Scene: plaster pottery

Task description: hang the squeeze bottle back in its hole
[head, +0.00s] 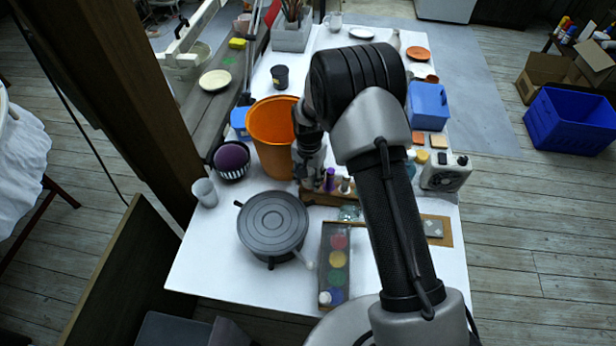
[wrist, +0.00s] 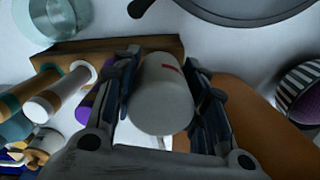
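In the wrist view, a white squeeze bottle (wrist: 163,95) with a small red mark sits between the two fingers of my gripper (wrist: 165,100). The fingers press on its sides, and its rounded end faces the camera. A brown wooden rack (wrist: 60,57) lies just beyond it; I cannot tell whether the bottle is in a hole. Other bottles with white (wrist: 42,106) and purple (wrist: 84,112) parts stand at the rack's left. In the head view, my gripper (head: 309,172) is low over the left end of the rack (head: 318,198), beside the orange bucket; the held bottle is mostly hidden.
The orange bucket (head: 270,128) stands close behind my gripper. A bowl with a purple ball (head: 231,157) is at its left. A dark lidded pot (head: 273,224) and a paint tray (head: 335,240) are in front. A small white device (head: 446,172) stands right.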

